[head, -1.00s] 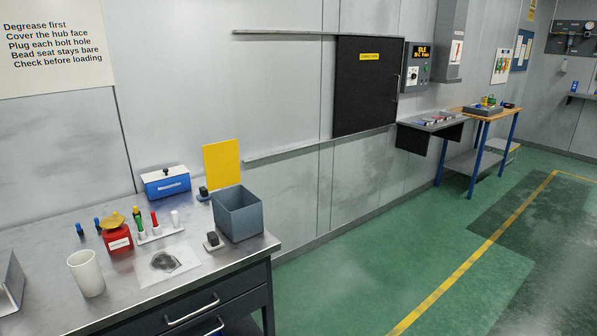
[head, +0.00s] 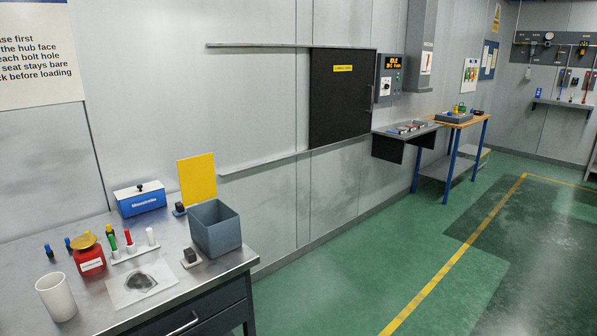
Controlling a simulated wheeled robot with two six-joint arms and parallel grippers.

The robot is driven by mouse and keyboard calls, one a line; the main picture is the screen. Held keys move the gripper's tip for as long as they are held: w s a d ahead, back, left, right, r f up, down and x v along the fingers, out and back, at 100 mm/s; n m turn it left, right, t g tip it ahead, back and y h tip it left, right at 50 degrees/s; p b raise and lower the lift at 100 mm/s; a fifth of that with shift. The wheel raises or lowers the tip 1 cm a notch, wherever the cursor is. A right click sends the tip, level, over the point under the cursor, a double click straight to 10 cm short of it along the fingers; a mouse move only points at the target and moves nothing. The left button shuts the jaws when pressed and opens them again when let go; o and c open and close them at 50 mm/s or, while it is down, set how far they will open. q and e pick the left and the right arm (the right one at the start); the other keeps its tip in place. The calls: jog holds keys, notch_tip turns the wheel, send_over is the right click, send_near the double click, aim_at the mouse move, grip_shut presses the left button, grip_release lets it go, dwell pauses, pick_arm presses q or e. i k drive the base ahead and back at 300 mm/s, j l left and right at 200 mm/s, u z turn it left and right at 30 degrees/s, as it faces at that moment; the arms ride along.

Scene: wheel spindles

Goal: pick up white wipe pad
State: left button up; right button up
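On the metal bench a small pad (head: 191,264) with a pale, whitish base and a dark block grip lies just in front of the grey bin. A similar small dark-topped block (head: 180,208) sits at the foot of the yellow panel; its base is hard to make out. A flat white sheet (head: 120,296) with a dark grey smudge or piece on it lies left of the pale pad. Neither of my grippers shows in the head view.
The grey open bin (head: 215,232) stands at the bench's right end. A white cup (head: 56,298), red pot (head: 89,263), rack of coloured markers (head: 133,251) and blue box (head: 140,199) crowd the bench. Green floor (head: 330,280) is clear to the right.

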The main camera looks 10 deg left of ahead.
aim_at(192, 259)
jog(key=i+j+z, duration=0.15)
jog(key=i, duration=0.85)
jog(key=i+z, duration=0.4)
jog(key=i, duration=1.3)
jog(key=i+u, duration=0.3)
jog(key=u, duration=0.2)
jog(key=i+u, duration=0.3)
jog(key=u, duration=0.15)
jog(key=i+l+u, duration=0.15)
jog(key=u, duration=0.35)
jog(key=i+u, duration=0.2)
jog(key=u, duration=0.25)
jog(key=i+l+u, duration=0.15)
jog(key=u, duration=0.35)
jog(key=i+l+u, duration=0.15)
jog(key=u, duration=0.3)
jog(key=i+l+u, duration=0.1)
jog(key=u, duration=0.35)
jog(key=i+l+u, duration=0.15)
jog(key=u, duration=0.3)
jog(key=i+l+u, duration=0.15)
jog(key=l+u, duration=0.15)
jog(key=u, duration=0.2)
jog(key=i+l+u, duration=0.1)
jog(key=l+u, duration=0.2)
jog(key=u, duration=0.15)
jog(key=l+u, duration=0.3)
jog(key=u, duration=0.15)
